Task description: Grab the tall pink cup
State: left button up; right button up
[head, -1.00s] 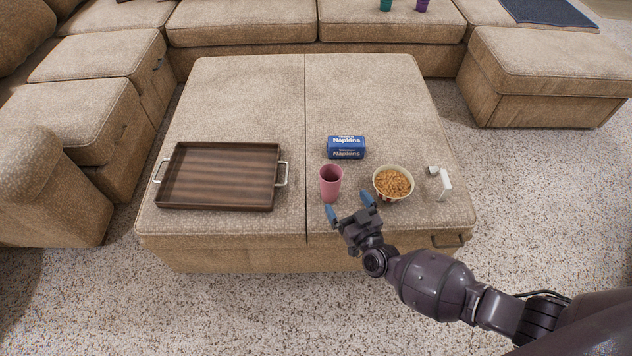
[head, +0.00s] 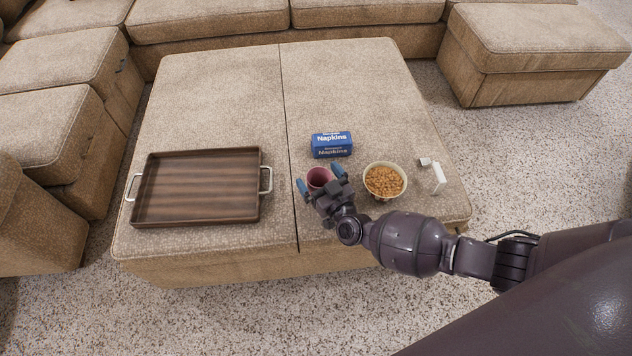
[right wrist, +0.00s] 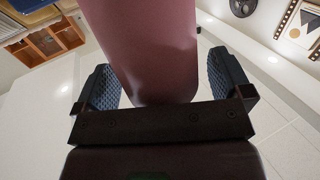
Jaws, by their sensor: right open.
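The tall pink cup (head: 318,177) stands upright on the ottoman, with its lower part hidden behind my right gripper in the head view. My right gripper (head: 319,180) is open, with its blue-tipped fingers on either side of the cup. In the right wrist view the cup (right wrist: 145,45) fills the space in front of the palm, between the two dark padded fingers of the right gripper (right wrist: 165,85). A gap shows on the right side; I cannot tell whether the left finger touches. My left gripper is not in view.
A bowl of snacks (head: 384,181) stands just right of the cup. A blue napkin pack (head: 331,144) lies behind it. A small white item (head: 437,178) is at the far right. A wooden tray (head: 262,207) lies to the left on the ottoman (head: 215,85).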

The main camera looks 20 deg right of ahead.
jog(key=shift+w, duration=0.15)
jog(key=c, duration=1.2)
jog(key=shift+r, duration=0.1)
